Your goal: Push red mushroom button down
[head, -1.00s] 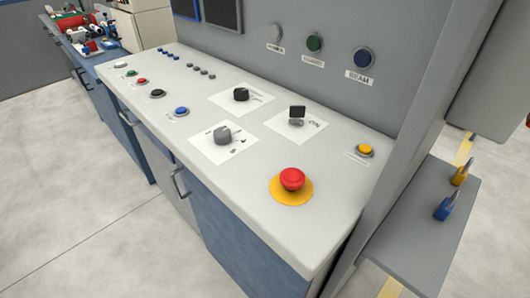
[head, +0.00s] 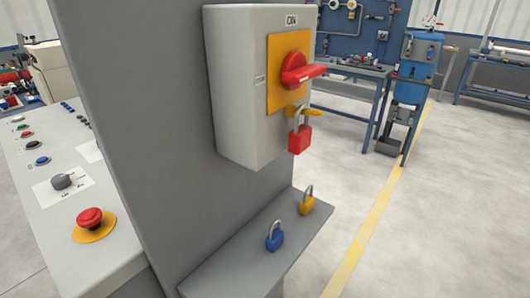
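The red mushroom button (head: 90,218) sits on a round yellow plate (head: 94,233) on the light grey console top (head: 50,215), at the lower left of the head view. Its red cap stands raised above the yellow plate. Nothing touches it. My gripper is not in view.
A grey upright panel (head: 150,130) stands right of the button. It carries a grey switch box (head: 235,100) with a red rotary handle (head: 300,70) and a red padlock (head: 300,138). A shelf (head: 240,262) holds blue (head: 274,240) and yellow (head: 306,206) padlocks. Open floor (head: 430,230) lies right.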

